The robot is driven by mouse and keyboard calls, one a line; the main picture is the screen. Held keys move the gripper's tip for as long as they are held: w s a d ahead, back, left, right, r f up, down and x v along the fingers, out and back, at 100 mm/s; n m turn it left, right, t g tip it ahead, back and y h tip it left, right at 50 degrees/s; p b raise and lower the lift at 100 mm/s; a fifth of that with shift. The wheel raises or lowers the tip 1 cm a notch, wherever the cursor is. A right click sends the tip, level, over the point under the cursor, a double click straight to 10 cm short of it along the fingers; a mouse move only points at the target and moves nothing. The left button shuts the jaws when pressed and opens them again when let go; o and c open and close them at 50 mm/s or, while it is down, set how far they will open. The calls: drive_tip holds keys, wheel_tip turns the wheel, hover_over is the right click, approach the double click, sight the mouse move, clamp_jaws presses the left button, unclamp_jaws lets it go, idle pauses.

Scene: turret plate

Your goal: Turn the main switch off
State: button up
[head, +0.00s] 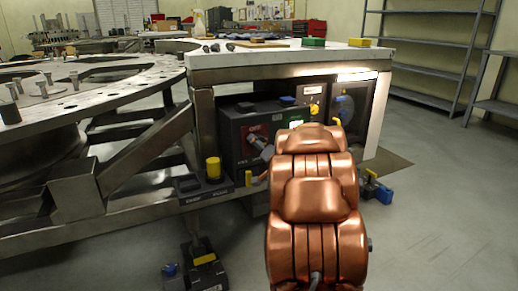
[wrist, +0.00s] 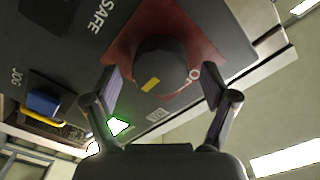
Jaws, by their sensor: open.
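The main switch looks to be the dark round knob (wrist: 158,66) with a short yellow mark, in the wrist view. It sits on a red plate (wrist: 122,48) on a dark panel. The yellow mark lies at a slant near the knob's lower edge. My gripper (wrist: 160,82) is open, with one finger on each side of the knob; gaps show between the fingers and the knob. White lettering beside the right finger is partly hidden. In the head view the dark control box (head: 236,142) stands under the table, and my copper arm hides part of its right side.
A lit green lamp (wrist: 118,126), a blue button (wrist: 43,102) by the word JOG, and the word SAFE lie around the switch. In the head view a yellow-topped button box (head: 213,169) stands at the frame's edge. A large round turret plate (head: 80,88) fills the left.

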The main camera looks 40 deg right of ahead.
drive_tip(key=shift+w+d+f, duration=0.1)
drive_tip(key=shift+w+d, duration=0.1)
drive_tip(key=shift+w, duration=0.45)
drive_tip(key=c, duration=1.2)
